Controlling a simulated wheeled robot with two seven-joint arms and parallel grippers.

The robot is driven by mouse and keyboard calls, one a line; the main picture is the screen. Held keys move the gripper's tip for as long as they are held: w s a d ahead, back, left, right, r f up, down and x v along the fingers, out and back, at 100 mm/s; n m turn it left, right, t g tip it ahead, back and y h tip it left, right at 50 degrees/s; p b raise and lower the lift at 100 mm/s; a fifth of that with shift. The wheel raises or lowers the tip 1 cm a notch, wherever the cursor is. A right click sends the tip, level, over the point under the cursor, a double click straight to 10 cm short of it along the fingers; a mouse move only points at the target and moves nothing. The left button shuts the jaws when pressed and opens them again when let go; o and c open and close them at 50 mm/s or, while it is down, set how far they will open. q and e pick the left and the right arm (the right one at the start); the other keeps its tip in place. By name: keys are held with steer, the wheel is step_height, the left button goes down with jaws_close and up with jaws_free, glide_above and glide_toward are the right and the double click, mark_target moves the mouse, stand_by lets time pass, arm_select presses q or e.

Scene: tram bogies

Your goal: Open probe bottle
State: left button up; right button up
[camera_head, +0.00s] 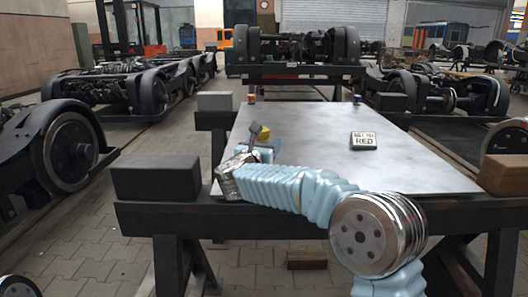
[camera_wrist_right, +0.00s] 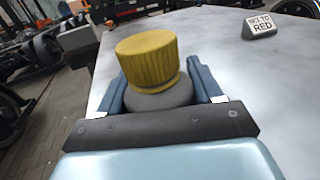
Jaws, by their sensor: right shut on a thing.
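The probe bottle shows in the right wrist view as a ridged yellow cap (camera_wrist_right: 148,62) on a rounded grey body (camera_wrist_right: 160,97). My right gripper (camera_wrist_right: 162,88) is shut on the bottle, with one blue finger on each side of its grey body below the cap. The cap sits on the bottle and looks slightly tilted in this view. In the head view my right gripper (camera_head: 254,143) is over the left part of the table, and the bottle there is small and mostly hidden by it. My left gripper is not in view.
A grey metal table (camera_head: 320,130) carries a small sign reading "SET TO RED" (camera_head: 363,141) at right. Two small items, one orange-topped (camera_head: 251,98) and one blue (camera_head: 357,99), stand at its far edge. Tram bogies (camera_head: 130,85) stand around. The table's middle is clear.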

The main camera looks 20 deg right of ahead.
steer(key=s+a+r+b, duration=0.2)
steer(key=s+a+r, duration=0.1)
steer(key=s+r, duration=0.8)
steer(key=shift+s+a+b, duration=0.3)
steer(key=shift+s+a, duration=0.1)
steer(key=shift+s, duration=0.85)
steer(key=shift+r, duration=0.1)
